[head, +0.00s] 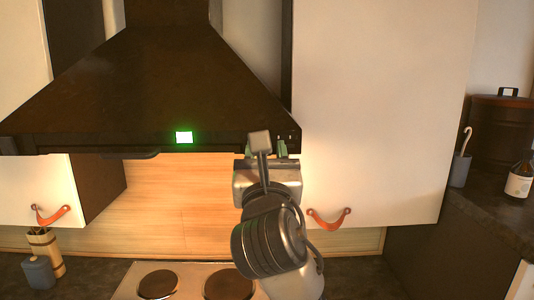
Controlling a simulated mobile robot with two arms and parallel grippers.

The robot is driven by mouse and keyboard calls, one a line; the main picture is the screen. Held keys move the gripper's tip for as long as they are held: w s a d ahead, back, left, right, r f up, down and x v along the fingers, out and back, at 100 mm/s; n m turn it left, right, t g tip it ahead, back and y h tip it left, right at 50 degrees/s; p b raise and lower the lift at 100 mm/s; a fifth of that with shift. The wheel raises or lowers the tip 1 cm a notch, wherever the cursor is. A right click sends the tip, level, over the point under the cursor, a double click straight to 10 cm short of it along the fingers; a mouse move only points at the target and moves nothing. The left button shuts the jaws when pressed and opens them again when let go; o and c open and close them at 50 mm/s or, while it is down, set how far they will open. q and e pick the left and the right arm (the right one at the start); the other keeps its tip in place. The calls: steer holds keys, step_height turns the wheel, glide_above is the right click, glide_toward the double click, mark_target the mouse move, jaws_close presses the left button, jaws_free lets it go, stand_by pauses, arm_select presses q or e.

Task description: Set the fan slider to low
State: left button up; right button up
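My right gripper (266,150) is raised at the right end of the hood's lower front edge. Its greenish fingertips stand apart on both sides of a grey block on my wrist, which hides the gap and part of the hood edge. Contact cannot be told. My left gripper is out of view.
A white cabinet door (375,100) with an orange leather pull (328,219) is right of my gripper. Another leather pull (50,214) is at left. A cooktop (185,280) lies below. A bottle (520,180) and canister (498,130) stand on the right counter.

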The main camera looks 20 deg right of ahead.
steer(key=b+v, duration=0.4)
steer(key=v, duration=0.7)
